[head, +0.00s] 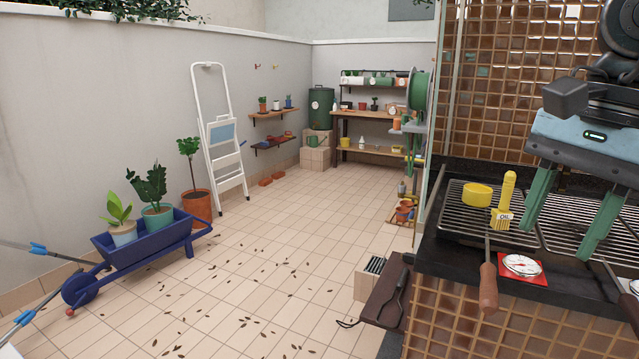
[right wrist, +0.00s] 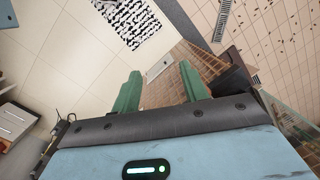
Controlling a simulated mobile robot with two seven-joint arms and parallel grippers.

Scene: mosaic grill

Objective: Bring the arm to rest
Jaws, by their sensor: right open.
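My right gripper (head: 560,236) hangs over the grill counter at the right of the head view. Its two green fingers point down and stand wide apart with nothing between them. In the right wrist view the same gripper (right wrist: 160,74) shows both green fingers apart, with paving and a tiled surface beyond them. Its light-blue body fills the bottom of that view. My left gripper is not in view.
Near the fingers are a grill grate (head: 460,222), a yellow bowl (head: 477,195), a yellow oil bottle (head: 503,203), a wooden-handled tool (head: 488,285) and a red-based dial (head: 522,265). A blue wheelbarrow (head: 150,246) with plants stands left. The middle floor (head: 290,240) has scattered leaves.

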